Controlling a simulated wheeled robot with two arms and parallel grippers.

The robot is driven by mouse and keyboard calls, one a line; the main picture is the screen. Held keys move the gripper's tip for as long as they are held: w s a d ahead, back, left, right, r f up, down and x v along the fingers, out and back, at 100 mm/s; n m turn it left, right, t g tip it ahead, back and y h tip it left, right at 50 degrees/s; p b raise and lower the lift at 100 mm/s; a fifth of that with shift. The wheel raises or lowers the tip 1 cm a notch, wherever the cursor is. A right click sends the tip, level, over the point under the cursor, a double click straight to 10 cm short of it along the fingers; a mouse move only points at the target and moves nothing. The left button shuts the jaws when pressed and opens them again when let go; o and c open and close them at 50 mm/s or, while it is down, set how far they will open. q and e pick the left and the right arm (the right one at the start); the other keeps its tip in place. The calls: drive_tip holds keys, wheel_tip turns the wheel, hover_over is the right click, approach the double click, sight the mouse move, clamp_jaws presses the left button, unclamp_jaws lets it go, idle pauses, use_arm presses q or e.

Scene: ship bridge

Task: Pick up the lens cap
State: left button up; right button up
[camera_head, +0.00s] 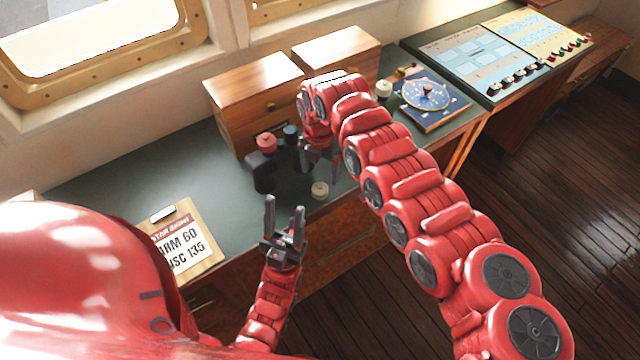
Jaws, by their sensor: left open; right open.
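No item is clearly recognizable as the lens cap. A small round cream piece (320,189) sits near the desk's front edge. Left of my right gripper, a dark item (262,173) stands on the desk, with a round red piece (266,142) at its top and a small blue-topped piece (290,131) beside it. My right gripper (319,164) points down just behind the cream piece, open; its wrist partly hides it. My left gripper (284,210) is open and empty, pointing up in front of the desk edge, below and left of the cream piece.
Wooden drawer boxes (255,85) stand along the back of the green desk (150,165). A sign board (185,240) lies at left. Another cream piece (384,89) and a blue dial board (432,98) are at right, before a control console (480,55). The desk's left middle is clear.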

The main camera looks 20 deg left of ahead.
sight(320, 186)
drive_tip(key=shift+s+f, duration=0.1)
drive_tip(key=shift+s, duration=0.05)
drive_tip(key=f+p, duration=0.2)
drive_tip(key=p, duration=0.1)
drive_tip(key=shift+s+d, duration=0.15)
drive_tip(key=shift+s, duration=0.15)
wheel_tip(320, 186, down, 3)
drive_tip(key=shift+w+f, duration=0.1)
drive_tip(key=shift+w, duration=0.05)
drive_tip(key=c, duration=1.4)
